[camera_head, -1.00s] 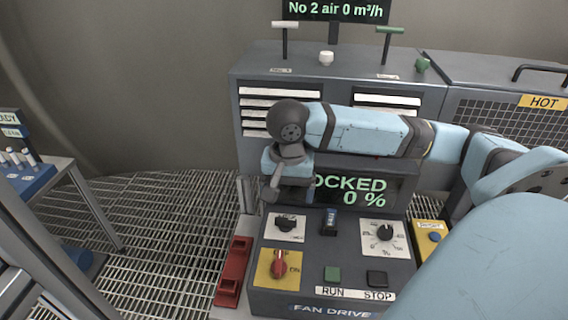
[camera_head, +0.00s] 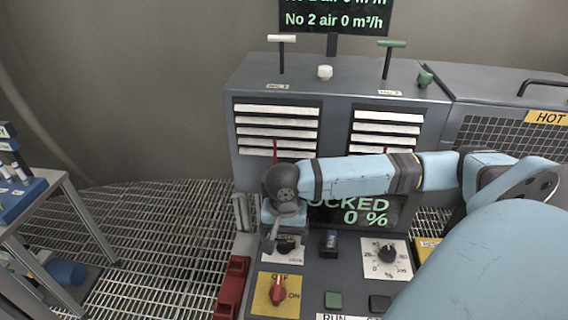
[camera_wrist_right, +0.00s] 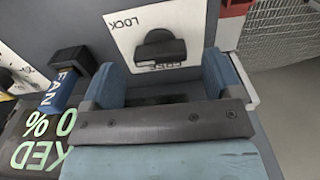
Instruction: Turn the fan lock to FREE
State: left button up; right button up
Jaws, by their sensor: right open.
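The fan lock is a black knob (camera_head: 286,246) on a white plate at the upper left of the fan drive panel. In the right wrist view the knob (camera_wrist_right: 160,47) sits on its plate, with LOCK printed on one side and a partly hidden label on the other. My right gripper (camera_head: 282,233) is over the plate and partly hides it. In the right wrist view its two blue fingers (camera_wrist_right: 162,78) are apart with nothing between them, and the knob lies just beyond their tips. The display (camera_head: 362,210) shows "OCKED" and 0 %, its left part hidden by my arm. My left gripper is out of view.
A red-and-yellow switch (camera_head: 278,291) is below the lock, a blue tagged part (camera_head: 329,242) and a dial (camera_head: 387,254) to its right. A red block (camera_head: 232,285) stands left of the panel. Cabinets with slotted fronts (camera_head: 277,130) stand behind.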

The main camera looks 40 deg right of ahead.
aim_at(284, 244)
jog(key=shift+f, duration=1.25)
jog(key=shift+r, duration=0.1)
jog(key=c, duration=0.9)
